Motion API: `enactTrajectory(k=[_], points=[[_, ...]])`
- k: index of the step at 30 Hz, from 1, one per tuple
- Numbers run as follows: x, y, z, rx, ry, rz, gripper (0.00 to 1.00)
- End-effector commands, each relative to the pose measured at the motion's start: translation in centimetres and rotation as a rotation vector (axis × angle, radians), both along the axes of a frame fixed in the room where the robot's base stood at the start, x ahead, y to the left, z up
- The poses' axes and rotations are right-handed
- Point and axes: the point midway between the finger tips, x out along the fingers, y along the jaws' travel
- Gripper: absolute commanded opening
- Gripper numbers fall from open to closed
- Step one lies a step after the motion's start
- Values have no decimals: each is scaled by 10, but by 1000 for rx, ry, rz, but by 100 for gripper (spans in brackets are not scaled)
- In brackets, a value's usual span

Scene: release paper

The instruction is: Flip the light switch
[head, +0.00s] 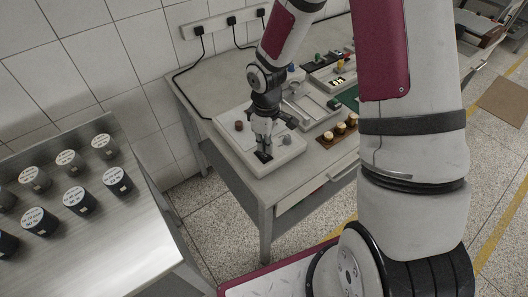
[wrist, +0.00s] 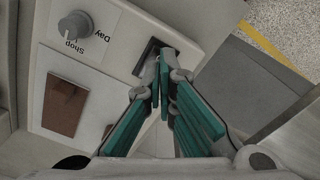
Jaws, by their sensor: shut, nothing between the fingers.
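A pale control box (head: 279,161) lies on the table and also shows in the wrist view (wrist: 188,43). A dark switch (wrist: 149,55) in a black frame is set near its edge; it shows in the head view (head: 264,156) just below my fingertips. My gripper (head: 264,149) points down over the switch, shut and empty. In the wrist view my gripper (wrist: 163,62) has its fingertips together right beside the switch, partly covering it. I cannot tell whether they touch it. Which way the switch is tipped is unclear.
A grey knob (wrist: 75,25) marked "Day" and "Shop" and a brown square (wrist: 64,105) on a white plate share the box. Brown round pieces (head: 339,130) stand to the right. Several dark labelled canisters (head: 75,198) stand on a metal table at left.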

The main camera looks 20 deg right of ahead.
Motion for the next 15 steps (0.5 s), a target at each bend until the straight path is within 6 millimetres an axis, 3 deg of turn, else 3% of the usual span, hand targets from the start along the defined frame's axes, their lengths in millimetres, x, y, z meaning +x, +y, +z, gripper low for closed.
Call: enactTrajectory(k=[15], points=[[0, 0, 39, 0, -3, -2, 0]])
